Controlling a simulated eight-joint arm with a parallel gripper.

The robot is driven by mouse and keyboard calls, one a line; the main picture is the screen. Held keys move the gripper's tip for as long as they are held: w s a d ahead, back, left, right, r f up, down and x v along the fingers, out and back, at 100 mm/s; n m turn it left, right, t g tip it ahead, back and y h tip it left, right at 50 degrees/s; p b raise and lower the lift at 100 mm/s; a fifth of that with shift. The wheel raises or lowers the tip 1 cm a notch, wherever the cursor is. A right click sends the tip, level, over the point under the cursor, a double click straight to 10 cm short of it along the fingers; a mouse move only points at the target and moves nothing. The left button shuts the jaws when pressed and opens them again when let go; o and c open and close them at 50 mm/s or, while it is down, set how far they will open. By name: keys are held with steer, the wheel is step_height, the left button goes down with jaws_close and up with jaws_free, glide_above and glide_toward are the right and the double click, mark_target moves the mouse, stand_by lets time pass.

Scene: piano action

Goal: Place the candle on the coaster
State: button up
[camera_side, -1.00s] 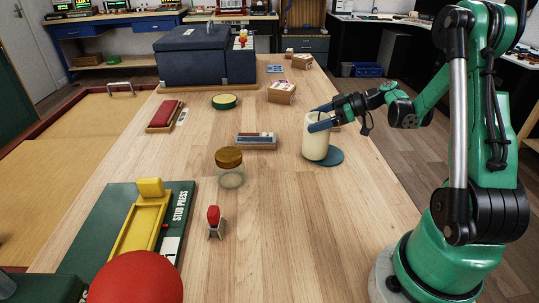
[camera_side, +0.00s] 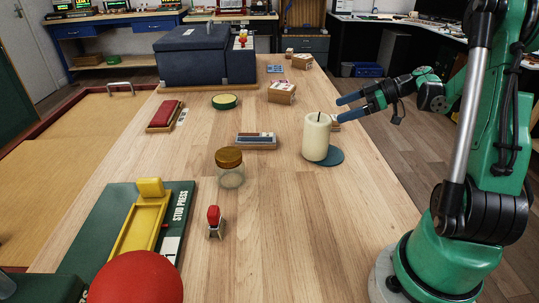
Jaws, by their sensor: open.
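The candle (camera_side: 316,138) is a cream cylinder with a dark wick. It stands upright at the right side of the wooden table. The coaster (camera_side: 335,158) is a flat blue disc under the candle's right side. The candle sits off-centre toward the coaster's left, and its left part reaches to or past the coaster's edge; I cannot tell exactly how much of its base rests on it. My gripper (camera_side: 340,109) is open and empty, up and to the right of the candle, with its blue fingers pointing left and apart from it.
A jar with a brown lid (camera_side: 229,167) and a red-handled stamp (camera_side: 214,221) stand to the left and front. A small tray (camera_side: 256,141) lies left of the candle. Cardboard boxes (camera_side: 281,93) are behind. The table's right edge is close to the coaster.

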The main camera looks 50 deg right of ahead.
steer(key=a+r+m+g+h, duration=0.1)
steer(key=a+m+h, duration=0.2)
steer(key=a, duration=0.8)
steer(key=s+a+m+g+h, duration=0.1)
steer(key=a+m+g+h, duration=0.1)
steer(key=a, duration=1)
steer(key=shift+r+m+h, duration=0.4)
steer(key=shift+m+h, duration=0.1)
steer(key=shift+h, duration=0.1)
